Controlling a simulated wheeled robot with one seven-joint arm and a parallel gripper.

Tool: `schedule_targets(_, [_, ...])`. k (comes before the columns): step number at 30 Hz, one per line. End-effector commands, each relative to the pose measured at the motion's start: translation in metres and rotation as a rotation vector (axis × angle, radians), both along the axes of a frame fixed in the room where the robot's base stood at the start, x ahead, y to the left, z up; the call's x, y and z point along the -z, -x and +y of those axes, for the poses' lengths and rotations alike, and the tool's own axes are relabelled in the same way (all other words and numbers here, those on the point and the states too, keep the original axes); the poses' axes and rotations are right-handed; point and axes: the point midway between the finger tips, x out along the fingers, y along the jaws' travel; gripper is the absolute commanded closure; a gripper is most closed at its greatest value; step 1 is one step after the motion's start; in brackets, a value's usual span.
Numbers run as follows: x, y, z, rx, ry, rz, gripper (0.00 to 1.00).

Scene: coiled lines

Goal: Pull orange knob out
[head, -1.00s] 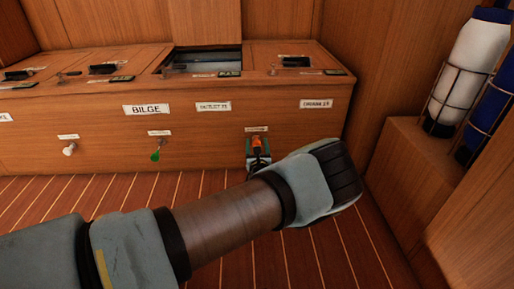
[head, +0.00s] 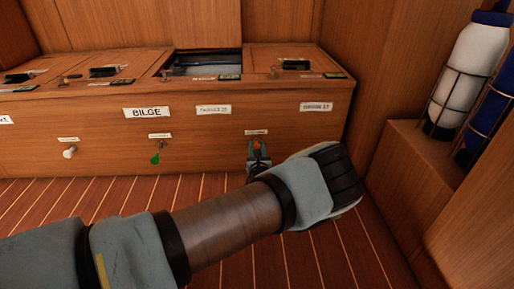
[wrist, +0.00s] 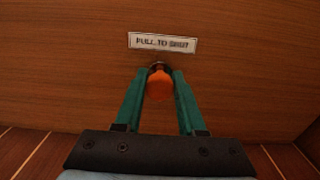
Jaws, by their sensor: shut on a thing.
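The orange knob (wrist: 159,85) sits on the wooden front panel under a white label reading "PULL TO SHUT" (wrist: 162,43). In the head view the knob (head: 257,145) is small and partly hidden by my gripper (head: 257,152). In the wrist view my gripper (wrist: 159,92) has one green finger on each side of the knob, shut on it. The knob's mount shows as a dark ring just above it.
A white knob (head: 69,152) and a green knob (head: 155,158) are on the same panel to the left. An open hatch (head: 203,65) is in the top. Caged white (head: 474,62) and blue bottles stand at right. The striped floor in front is clear.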

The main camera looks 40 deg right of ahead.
Motion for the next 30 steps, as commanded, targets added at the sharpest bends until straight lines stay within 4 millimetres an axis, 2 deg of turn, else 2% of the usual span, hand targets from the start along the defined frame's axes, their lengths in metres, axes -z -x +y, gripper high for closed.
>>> schedule_targets(30, [-0.0024,0.0039,0.0033,0.000,-0.003,0.002,1.00])
